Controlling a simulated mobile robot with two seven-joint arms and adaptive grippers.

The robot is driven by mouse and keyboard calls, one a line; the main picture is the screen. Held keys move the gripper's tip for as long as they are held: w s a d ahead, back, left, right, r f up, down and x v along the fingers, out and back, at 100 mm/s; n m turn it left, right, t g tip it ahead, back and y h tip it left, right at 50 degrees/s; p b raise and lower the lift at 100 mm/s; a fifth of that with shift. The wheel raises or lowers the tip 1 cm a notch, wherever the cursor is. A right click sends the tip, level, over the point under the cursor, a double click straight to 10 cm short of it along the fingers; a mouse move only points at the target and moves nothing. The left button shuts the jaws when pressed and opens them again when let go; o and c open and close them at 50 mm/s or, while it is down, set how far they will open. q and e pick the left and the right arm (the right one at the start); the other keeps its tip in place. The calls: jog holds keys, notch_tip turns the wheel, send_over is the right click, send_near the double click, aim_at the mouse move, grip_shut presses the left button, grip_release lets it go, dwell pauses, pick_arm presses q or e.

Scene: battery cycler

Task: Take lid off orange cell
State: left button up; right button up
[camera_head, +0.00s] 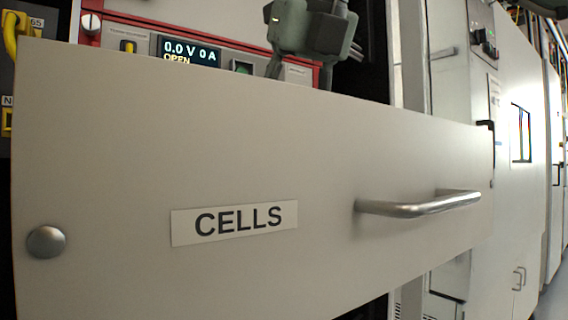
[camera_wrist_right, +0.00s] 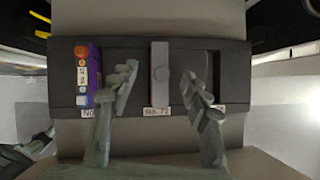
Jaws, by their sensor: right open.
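In the right wrist view, a dark tray (camera_wrist_right: 134,55) has several slots. A grey bar-shaped piece (camera_wrist_right: 160,60), like a lid, covers the middle slot, with a small label (camera_wrist_right: 157,112) below it. My right gripper (camera_wrist_right: 160,84) is open above the tray, one finger on each side of the grey piece, apparently apart from it. No orange cell body is visible; whether one lies under the grey piece cannot be told. In the head view, part of my right gripper (camera_head: 312,30) shows above the drawer front; its fingertips are hidden. A grey-green part of mine at the wrist view's lower left may be my left gripper (camera_wrist_right: 28,150).
A purple cell with orange and blue marks (camera_wrist_right: 82,75) fills the left slot; the right slot (camera_wrist_right: 215,70) looks dark and empty. The drawer front marked CELLS (camera_head: 120,160) stands close before me, with a metal handle (camera_head: 420,207). A red-framed instrument (camera_head: 190,50) stands behind.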

jog(key=shift+x, duration=1.3)
jog(key=shift+r, duration=0.1)
jog(key=c, duration=1)
